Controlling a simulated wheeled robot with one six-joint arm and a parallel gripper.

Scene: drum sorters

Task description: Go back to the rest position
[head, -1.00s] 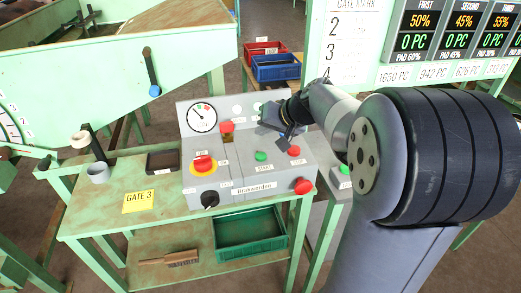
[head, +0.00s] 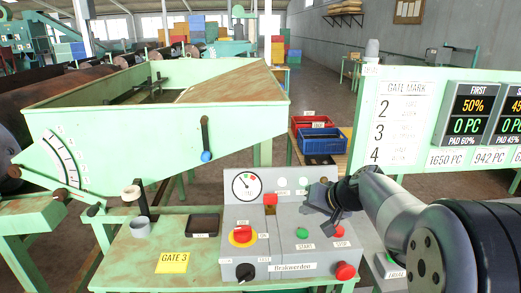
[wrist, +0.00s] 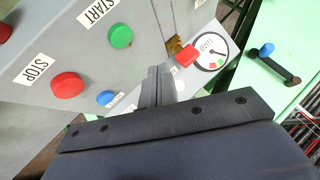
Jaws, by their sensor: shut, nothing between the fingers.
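My gripper (head: 334,208) hangs over the right part of the grey control box (head: 275,215) in the head view, close to its face; I cannot tell if it touches. The wrist view shows my gripper (wrist: 158,85) with its fingers together and nothing between them. Around it in the wrist view are a green START button (wrist: 120,36), a red STOP button (wrist: 68,85), a blue button (wrist: 106,98) and a dial gauge (wrist: 212,50). The box also carries a red button on yellow (head: 242,234), a black knob (head: 245,271) and a red knob (head: 345,271) on its front.
A green hopper (head: 120,130) with a blue-tipped lever (head: 206,140) stands behind. A display board (head: 400,90) rises at the right.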

